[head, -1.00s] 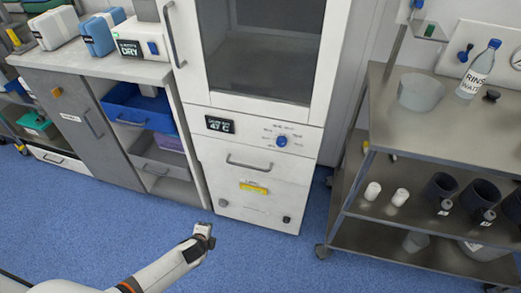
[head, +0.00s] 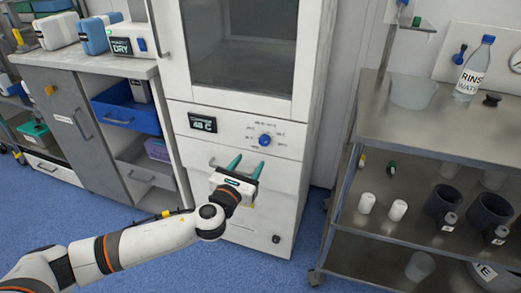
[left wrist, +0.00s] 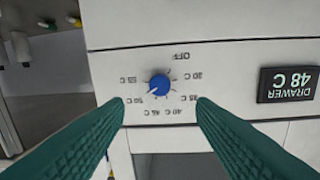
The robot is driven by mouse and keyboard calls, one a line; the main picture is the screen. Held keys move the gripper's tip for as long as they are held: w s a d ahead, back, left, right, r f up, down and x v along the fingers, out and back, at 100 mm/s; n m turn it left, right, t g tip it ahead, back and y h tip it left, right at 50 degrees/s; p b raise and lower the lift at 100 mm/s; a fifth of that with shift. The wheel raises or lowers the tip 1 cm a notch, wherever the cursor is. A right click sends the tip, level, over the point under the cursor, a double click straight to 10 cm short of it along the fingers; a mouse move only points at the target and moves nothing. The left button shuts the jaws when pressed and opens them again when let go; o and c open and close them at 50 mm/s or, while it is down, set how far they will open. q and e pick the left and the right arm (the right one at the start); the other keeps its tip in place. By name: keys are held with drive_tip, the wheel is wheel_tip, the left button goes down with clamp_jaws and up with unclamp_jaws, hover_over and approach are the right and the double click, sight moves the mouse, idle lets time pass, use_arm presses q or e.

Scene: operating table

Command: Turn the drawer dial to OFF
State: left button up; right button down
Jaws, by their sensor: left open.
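The blue drawer dial (head: 265,140) sits on the white cabinet's control panel, right of the drawer display (head: 203,123). In the left wrist view, which is upside down, the dial (left wrist: 159,84) has a white pointer mark towards the 50 C label. The OFF label (left wrist: 180,56) stands apart from the mark, on the dial's other side. My left gripper (head: 246,167) is open and empty in front of the drawer, below the dial. Its green fingers (left wrist: 160,103) point towards the panel and do not touch the dial. My right gripper is not in view.
The drawer handle (head: 212,163) is just below the panel, partly behind my gripper. A glass door (head: 243,45) is above. A steel cart (head: 450,125) with bottles and cups stands on the right. Blue floor (head: 140,262) is clear in front.

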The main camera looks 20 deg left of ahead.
sight(263, 143)
use_arm(q)
drive_tip(key=w, duration=0.3)
drive_tip(key=w+b, duration=0.1)
drive_tip(key=w, duration=0.1)
drive_tip(key=shift+w+d+f, duration=0.1)
drive_tip(key=shift+w+d, duration=0.15)
drive_tip(key=shift+w, duration=0.05)
drive_tip(key=shift+w+d, duration=0.1)
drive_tip(key=shift+w, duration=1.55)
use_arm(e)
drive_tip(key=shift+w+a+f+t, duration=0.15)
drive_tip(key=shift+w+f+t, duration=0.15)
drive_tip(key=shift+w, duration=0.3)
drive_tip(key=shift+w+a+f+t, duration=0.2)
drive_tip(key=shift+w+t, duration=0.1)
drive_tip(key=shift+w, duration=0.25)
use_arm(q)
drive_tip(key=c, duration=1)
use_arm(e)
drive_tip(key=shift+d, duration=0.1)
